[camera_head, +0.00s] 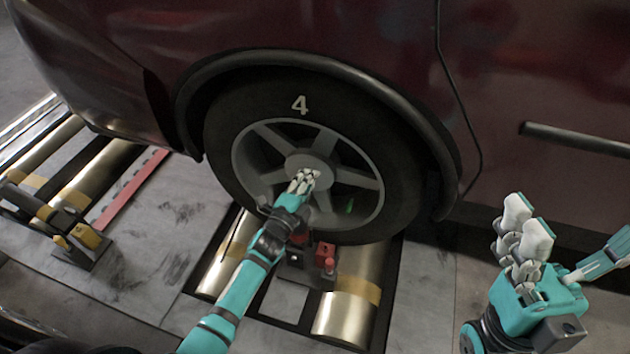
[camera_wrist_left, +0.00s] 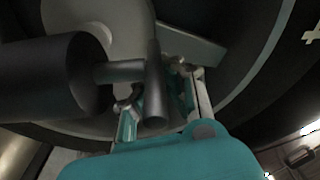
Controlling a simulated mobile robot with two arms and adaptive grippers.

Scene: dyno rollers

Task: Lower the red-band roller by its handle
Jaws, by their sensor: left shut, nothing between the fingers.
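My left gripper (camera_head: 303,180) is shut and empty in front of the hub of the wheel (camera_head: 365,180) marked 4. In the left wrist view, its fingers (camera_wrist_left: 160,98) flank a grey crossbar (camera_wrist_left: 155,85) joined to a dark cylinder (camera_wrist_left: 50,78); I cannot tell if they touch it. Below the wheel, a red block with a red knob (camera_head: 330,265) sits on a dark mount between two metal rollers, below and right of my left gripper. The right roller (camera_head: 345,312) has a tan band; I see no red band on it. My right gripper (camera_head: 525,230) is at the right, its opening unclear.
The dark red car (camera_head: 540,70) fills the top and right. At the left is another roller (camera_head: 105,170) with a tan band, and a dark lever unit with yellow parts (camera_head: 85,237). A red strip (camera_head: 130,187) lies on the floor plate. Bare grey floor shows at lower right.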

